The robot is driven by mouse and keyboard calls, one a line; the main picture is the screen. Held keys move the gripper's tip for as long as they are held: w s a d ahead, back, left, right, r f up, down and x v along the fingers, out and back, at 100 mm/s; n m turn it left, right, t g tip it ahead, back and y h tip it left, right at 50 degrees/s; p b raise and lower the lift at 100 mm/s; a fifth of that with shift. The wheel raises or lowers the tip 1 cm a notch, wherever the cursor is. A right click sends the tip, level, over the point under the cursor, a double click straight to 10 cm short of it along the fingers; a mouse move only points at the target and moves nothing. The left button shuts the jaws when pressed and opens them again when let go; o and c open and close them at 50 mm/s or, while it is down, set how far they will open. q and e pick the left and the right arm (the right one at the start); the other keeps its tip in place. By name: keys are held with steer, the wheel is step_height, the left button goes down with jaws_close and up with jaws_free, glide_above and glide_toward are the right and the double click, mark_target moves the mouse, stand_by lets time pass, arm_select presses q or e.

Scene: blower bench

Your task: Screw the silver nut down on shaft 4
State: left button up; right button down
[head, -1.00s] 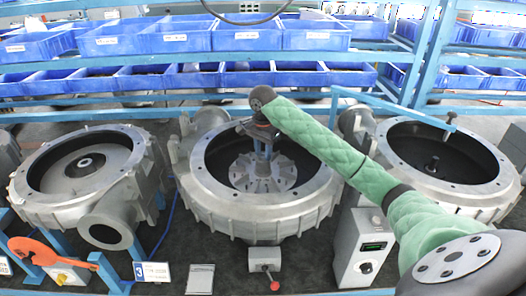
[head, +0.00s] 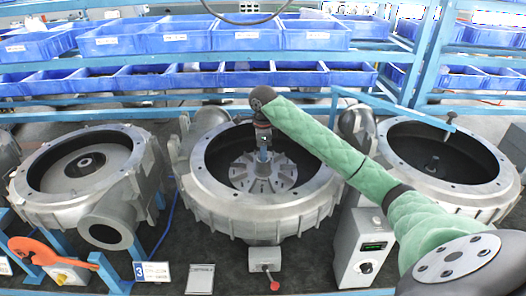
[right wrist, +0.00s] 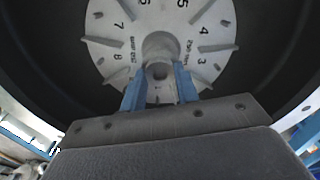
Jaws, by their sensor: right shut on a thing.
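The finned grey impeller (head: 240,176) lies inside the middle round housing (head: 212,200); it also shows in the right wrist view (right wrist: 112,52) with numbers on its face. My right gripper (head: 263,158) points down over the impeller's centre. In the right wrist view its two blue fingers (right wrist: 160,84) stand on either side of the small round silver nut (right wrist: 158,71) at the hub and are shut on it. The shaft is mostly hidden by the nut and fingers. I cannot tell how far down the nut sits. My left gripper is not in view.
The housing's raised rim (head: 318,190) surrounds the gripper. Similar housings stand at left (head: 50,205) and right (head: 480,190). A grey control box (head: 364,245) and a red-knobbed lever box (head: 265,260) stand in front. Blue bins (head: 190,42) fill the racks behind.

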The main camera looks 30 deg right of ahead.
steer(key=c, duration=1.3)
jaws_free()
steer(key=n, duration=1.8)
steer(key=shift+n, duration=0.3)
steer(key=n, duration=0.6)
steer(key=shift+n, duration=0.3)
